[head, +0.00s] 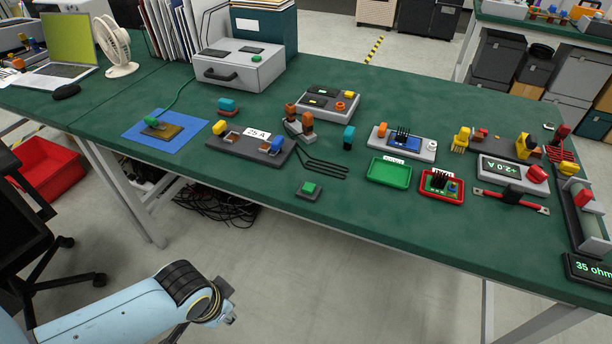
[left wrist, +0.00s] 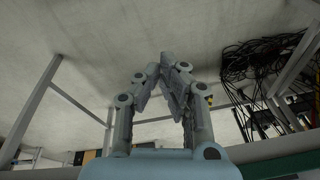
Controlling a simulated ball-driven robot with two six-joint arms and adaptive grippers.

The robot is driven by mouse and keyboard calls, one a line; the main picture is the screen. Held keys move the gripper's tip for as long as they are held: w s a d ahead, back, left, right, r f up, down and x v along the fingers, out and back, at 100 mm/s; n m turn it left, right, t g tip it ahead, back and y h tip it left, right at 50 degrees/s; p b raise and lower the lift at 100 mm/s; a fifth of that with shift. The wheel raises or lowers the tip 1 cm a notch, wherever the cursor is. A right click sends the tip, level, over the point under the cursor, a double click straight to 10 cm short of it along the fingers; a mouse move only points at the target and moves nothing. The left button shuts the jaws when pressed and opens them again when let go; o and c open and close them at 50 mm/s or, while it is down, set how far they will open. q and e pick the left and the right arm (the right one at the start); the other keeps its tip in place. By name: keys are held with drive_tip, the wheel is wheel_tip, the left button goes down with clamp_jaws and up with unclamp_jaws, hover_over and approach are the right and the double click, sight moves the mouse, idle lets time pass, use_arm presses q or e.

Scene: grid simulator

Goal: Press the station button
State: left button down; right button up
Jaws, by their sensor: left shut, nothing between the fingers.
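A square green button on a small grey base (head: 309,189) sits near the front edge of the green table, in the middle of the head view. My left gripper (head: 228,318) is at the bottom of the head view, over the floor in front of the table, well apart from the button. In the left wrist view its fingers (left wrist: 168,62) are shut together and empty. The button does not show in the left wrist view. My right gripper is in neither view.
Bent black rods (head: 322,163), a green tray (head: 389,172) and a red tray (head: 442,187) lie near the button. A grey 25 A block (head: 238,149) stands behind it to the left. Black cables (left wrist: 262,65) hang under the table.

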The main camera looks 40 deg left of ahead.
sight(306, 185)
use_arm(q)
drive_tip(key=w+d+r+n+t+p, duration=0.1)
drive_tip(key=w+r+p, duration=0.3)
drive_tip(key=r, duration=1)
drive_tip(key=w+d+r+t+p, duration=0.1)
drive_tip(key=w+r+t+p, duration=0.15)
drive_tip(key=w+r, duration=0.7)
drive_tip(key=w+a+r+n+t+h+p, duration=0.1)
drive_tip(key=w+a+n+t, duration=0.2)
drive_tip(key=w+n, duration=0.4)
drive_tip(key=w, duration=0.8)
drive_tip(key=shift+w+a+n+h, duration=0.2)
drive_tip(key=shift+w+n+h, duration=0.1)
drive_tip(key=shift+w, duration=0.1)
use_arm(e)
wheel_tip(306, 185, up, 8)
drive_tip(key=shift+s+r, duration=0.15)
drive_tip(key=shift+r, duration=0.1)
use_arm(q)
drive_tip(key=shift+t, duration=0.25)
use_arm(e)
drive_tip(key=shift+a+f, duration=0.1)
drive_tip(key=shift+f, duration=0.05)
